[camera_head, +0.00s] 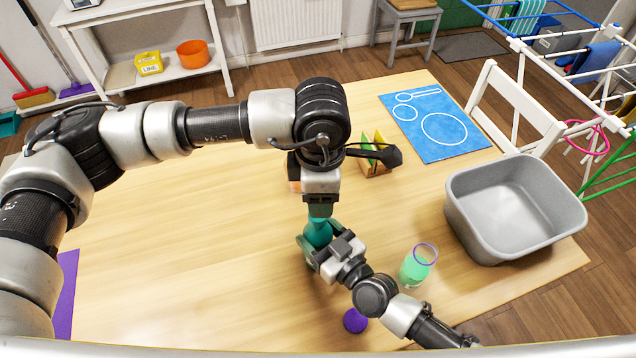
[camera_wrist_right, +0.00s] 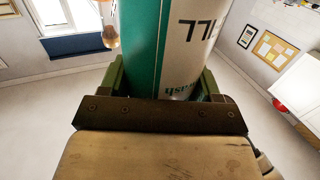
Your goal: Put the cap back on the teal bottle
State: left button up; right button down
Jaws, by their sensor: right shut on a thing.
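The teal bottle (camera_head: 318,232) stands near the middle of the table. My right gripper (camera_head: 318,246), reaching in from the lower right, is shut around its body. In the right wrist view the teal and white bottle (camera_wrist_right: 165,50), with dark printing, is between the green fingers. My left gripper (camera_head: 320,208) points straight down directly above the bottle. Its fingertips and the bottle's top overlap, so I cannot tell whether it holds the cap. No cap is clearly visible on the bottle. A purple disc (camera_head: 355,320) lies on the table below right; I cannot tell what it belongs to.
A grey tub (camera_head: 470,215) is at the right edge. A blue mat (camera_head: 455,105) and a small wooden holder (camera_head: 375,168) are farther back.

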pick_arm(q)
jog(key=n, duration=0.7)
jog(key=shift+r, duration=0.25)
jog(key=n, duration=0.5)
jog(key=shift+w+a+r+n, duration=0.1)
jog(key=shift+a+r+n, duration=0.1)
jog(key=shift+n, duration=0.1)
send_over(319, 238)
jog(key=w, duration=0.2)
jog(key=shift+w+a+f, duration=0.1)
jog(key=shift+f, duration=3.95)
jog(key=c, duration=0.9)
jog(key=shift+c, duration=0.2)
